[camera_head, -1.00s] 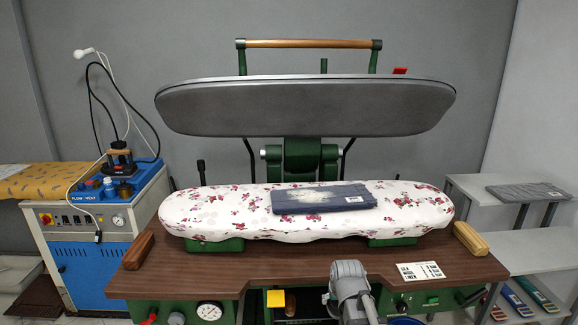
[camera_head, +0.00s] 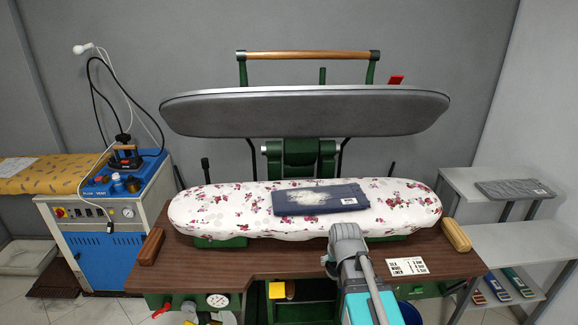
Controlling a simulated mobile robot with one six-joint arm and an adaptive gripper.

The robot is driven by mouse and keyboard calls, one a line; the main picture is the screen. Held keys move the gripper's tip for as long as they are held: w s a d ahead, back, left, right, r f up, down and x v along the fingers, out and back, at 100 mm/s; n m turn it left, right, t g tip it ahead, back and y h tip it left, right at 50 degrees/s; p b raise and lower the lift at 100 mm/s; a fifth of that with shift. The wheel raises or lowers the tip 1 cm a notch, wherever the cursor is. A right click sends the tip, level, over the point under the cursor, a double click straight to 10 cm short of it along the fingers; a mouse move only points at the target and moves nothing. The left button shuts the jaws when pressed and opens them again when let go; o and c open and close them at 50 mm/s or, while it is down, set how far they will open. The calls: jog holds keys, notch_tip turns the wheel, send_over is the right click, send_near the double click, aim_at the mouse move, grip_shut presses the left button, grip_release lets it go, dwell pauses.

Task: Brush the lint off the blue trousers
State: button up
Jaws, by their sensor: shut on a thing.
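The blue trousers (camera_head: 290,204) lie folded flat on the flowered pressing board (camera_head: 222,212). A pale, whitish patch of lint (camera_head: 318,195) covers much of their upper middle, and a small white label is at their right end. My grey and teal arm rises from the bottom edge, in front of the table and right of centre.
The dark press head (camera_head: 305,110) hangs open above the board. A brown wooden block (camera_head: 151,246) and a tan one (camera_head: 455,235) lie at the wooden table's ends. A card (camera_head: 407,266) lies on the right. A blue-topped boiler (camera_head: 92,240) stands left, shelves (camera_head: 510,240) right.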

notch_tip(320, 180, up, 11)
jog(key=p, duration=1)
jog(key=shift+r, duration=0.1)
jog(key=shift+a, duration=0.1)
